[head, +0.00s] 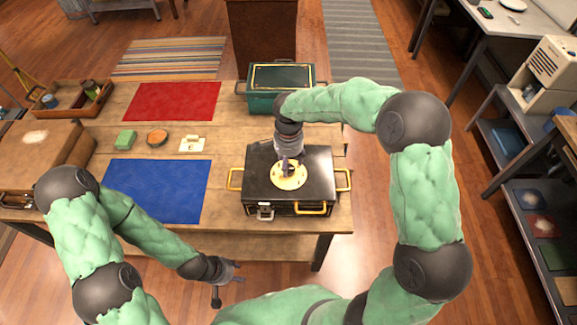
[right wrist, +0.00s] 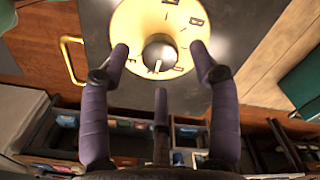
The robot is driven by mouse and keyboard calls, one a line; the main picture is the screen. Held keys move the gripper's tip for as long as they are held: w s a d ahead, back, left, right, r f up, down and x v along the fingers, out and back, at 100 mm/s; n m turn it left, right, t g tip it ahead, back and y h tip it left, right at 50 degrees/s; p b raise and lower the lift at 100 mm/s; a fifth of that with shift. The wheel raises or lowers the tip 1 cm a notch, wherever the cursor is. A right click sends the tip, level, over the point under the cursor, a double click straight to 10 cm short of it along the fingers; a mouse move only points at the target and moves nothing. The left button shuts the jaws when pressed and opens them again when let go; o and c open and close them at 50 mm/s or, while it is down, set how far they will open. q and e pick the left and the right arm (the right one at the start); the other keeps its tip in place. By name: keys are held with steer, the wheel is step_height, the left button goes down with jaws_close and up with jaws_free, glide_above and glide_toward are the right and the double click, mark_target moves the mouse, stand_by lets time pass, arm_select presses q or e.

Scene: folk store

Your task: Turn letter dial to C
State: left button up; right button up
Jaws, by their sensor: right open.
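The letter dial (head: 289,176) is a round cream disc on top of a black box (head: 262,188) with brass handles and a front latch. In the right wrist view the dial (right wrist: 135,50) shows dark letters around a shiny central knob (right wrist: 160,54). Which letter the dial is set to cannot be read. My right gripper (head: 287,168) is above the dial, pointing down. In the right wrist view its open purple fingers (right wrist: 160,58) stand on either side of the knob; contact cannot be told. My left gripper (head: 228,280) is low in front of the table, away from the box.
A teal box (head: 262,101) stands behind the black box. Red (head: 172,102) and blue (head: 157,191) mats lie on the table (head: 228,221) to the left. A green block (head: 125,139), an orange-topped round dish (head: 157,138) and a small cream item (head: 192,144) lie between them.

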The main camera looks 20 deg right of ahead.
steer(key=shift+f, duration=1.15)
steer(key=c, duration=1.2)
